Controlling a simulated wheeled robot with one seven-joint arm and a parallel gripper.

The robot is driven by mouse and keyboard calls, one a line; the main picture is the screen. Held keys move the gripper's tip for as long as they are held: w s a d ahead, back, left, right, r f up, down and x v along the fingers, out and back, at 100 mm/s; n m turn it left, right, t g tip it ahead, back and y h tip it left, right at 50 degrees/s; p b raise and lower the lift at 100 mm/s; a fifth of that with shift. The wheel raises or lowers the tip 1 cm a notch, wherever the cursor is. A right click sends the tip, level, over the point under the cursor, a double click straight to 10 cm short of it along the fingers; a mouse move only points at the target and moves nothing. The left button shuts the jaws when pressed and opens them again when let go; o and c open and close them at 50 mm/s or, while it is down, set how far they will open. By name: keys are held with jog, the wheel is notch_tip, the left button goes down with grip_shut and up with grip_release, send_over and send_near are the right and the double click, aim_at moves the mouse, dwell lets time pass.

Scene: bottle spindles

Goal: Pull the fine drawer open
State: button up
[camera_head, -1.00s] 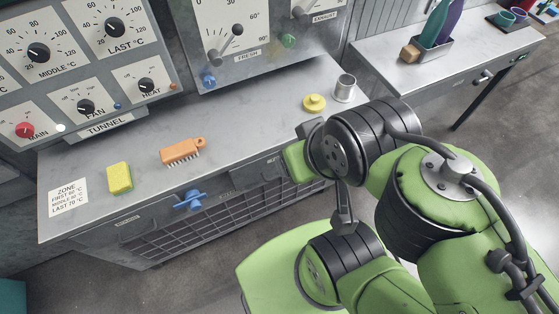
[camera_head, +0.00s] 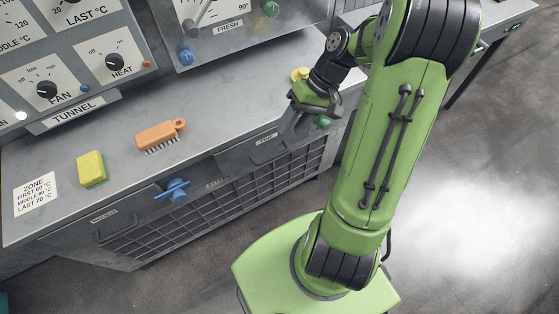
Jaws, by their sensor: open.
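The fine drawer (camera_head: 265,143) is the right-hand drawer in the front of the grey bench, with a small "FINE" label on its face. It looks shut, flush with the bench front. My gripper (camera_head: 310,113) is at the right end of this drawer, near the bench's front edge, beside a green knob (camera_head: 322,122). The jaws are open. The fingertips are small and partly hidden by the wrist, so I cannot tell whether they touch a handle. My green arm covers the right end of the bench front.
On the bench top (camera_head: 225,115) lie a yellow sponge (camera_head: 91,168), an orange brush (camera_head: 161,135) and a printed zone card (camera_head: 36,194). A yellow object (camera_head: 300,74) stands behind my gripper. A blue knob (camera_head: 176,190) sticks out of the bench front. The floor in front is clear.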

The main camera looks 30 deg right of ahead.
jog(key=s+d+f+m+t+y+b, duration=0.25)
jog(key=d+f+t, duration=0.2)
jog(key=f, duration=0.45)
jog(key=s+d+f+m+t+y+b, duration=0.1)
jog(key=d+f+t+y+b, duration=0.2)
jog(key=f+t, duration=0.35)
jog(key=s+d+f+m+t+y+b, duration=0.2)
jog(key=d+f+t+y+b, duration=0.1)
jog(key=f, duration=0.8)
jog(key=x, duration=1.5)
jog(key=shift+w+a+f+g+h, duration=0.25)
jog(key=shift+f+g+h, duration=0.05)
jog(key=shift+h, duration=0.05)
grip_shut()
